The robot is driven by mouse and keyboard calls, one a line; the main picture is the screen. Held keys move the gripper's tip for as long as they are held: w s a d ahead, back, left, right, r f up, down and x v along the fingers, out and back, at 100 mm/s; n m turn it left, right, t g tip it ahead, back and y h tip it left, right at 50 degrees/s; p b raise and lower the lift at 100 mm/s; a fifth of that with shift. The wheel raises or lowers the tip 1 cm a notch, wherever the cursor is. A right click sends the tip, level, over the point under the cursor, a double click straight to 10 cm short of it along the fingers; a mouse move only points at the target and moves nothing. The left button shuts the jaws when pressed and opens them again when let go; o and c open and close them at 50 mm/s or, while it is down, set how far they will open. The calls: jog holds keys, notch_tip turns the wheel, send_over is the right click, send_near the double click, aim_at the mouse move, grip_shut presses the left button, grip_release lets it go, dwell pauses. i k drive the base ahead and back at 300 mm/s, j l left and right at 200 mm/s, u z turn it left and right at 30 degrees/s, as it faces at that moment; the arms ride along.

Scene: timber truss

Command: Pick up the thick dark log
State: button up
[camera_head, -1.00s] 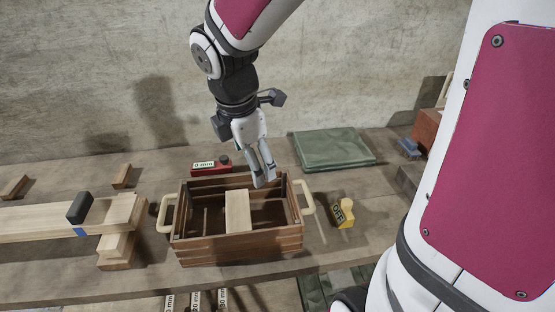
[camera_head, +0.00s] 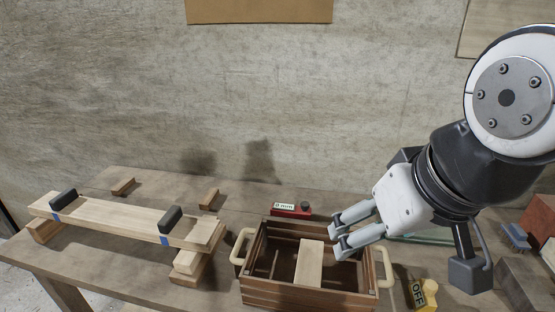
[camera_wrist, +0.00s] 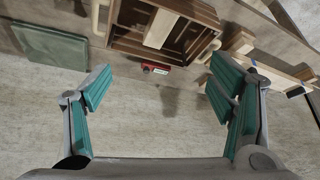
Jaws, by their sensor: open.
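I cannot make out a thick dark log for certain in either view. My gripper (camera_head: 338,234) is open and empty, pointing left above the back right part of the brown slatted crate (camera_head: 300,294). In the wrist view the two green-padded fingers of my gripper (camera_wrist: 160,72) are spread wide with nothing between them. The crate also shows at the top of the wrist view (camera_wrist: 133,48), apart from the fingers. A pale board (camera_head: 309,264) lies across the crate. The crate's inside is dark and partly hidden.
A pale beam (camera_head: 110,216) with two black blocks (camera_head: 171,219) stands left on timber supports. A red gauge (camera_head: 291,210) sits behind the crate. A yellow OFF piece (camera_head: 424,294) is at right.

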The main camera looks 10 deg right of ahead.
aim_at(525, 293)
jog(key=z, duration=1.7)
